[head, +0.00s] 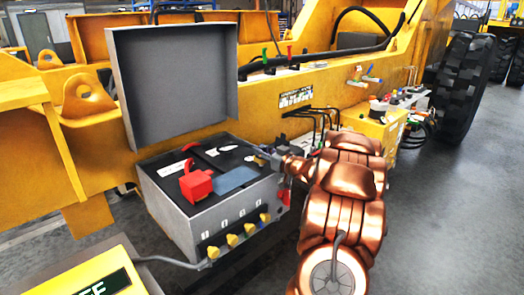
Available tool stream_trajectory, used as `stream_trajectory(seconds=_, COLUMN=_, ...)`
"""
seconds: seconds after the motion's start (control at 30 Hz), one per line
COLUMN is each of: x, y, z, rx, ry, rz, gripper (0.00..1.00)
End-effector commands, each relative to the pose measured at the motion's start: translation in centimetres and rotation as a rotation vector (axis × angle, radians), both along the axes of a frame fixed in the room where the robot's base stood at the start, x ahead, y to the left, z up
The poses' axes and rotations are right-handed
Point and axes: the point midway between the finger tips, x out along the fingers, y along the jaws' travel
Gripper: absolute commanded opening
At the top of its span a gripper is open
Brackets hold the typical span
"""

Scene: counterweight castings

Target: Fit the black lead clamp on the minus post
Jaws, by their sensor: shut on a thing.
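A grey battery box (168,203) with a raised lid (172,85) stands at the left of centre in the head view. The black battery (222,158) sits inside it. A red clamp or cover (197,185) is on the battery's near left corner. My gripper (268,158) reaches in from the right at the battery's right corner and is shut on a small dark piece, which looks like the black lead clamp. The fingers hide most of it. The minus post is not clearly visible, and I cannot tell whether the clamp touches it.
The box front has several yellow knobs (232,240). A yellow box (82,278) with a dark label stands at the lower left. The yellow machine frame (300,85) rises close behind. Black cables (318,117) hang right of the box. Grey floor (460,210) is clear at the right.

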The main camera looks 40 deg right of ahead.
Motion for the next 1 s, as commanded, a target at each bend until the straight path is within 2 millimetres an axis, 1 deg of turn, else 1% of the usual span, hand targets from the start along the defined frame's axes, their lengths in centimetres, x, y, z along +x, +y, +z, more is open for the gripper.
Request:
stream_trajectory(seconds=0.87, x=0.0, y=0.0, z=-1.8, rx=0.000, ry=-0.001, rz=-0.001, gripper=0.00)
stream_trajectory(seconds=0.9, x=0.0, y=0.0, z=-1.8, rx=-0.001, ry=-0.001, rz=-0.001, gripper=0.26)
stream_trajectory(seconds=1.0, x=0.0, y=0.0, z=-1.7, rx=-0.001, ry=-0.001, rz=-0.001, gripper=0.36)
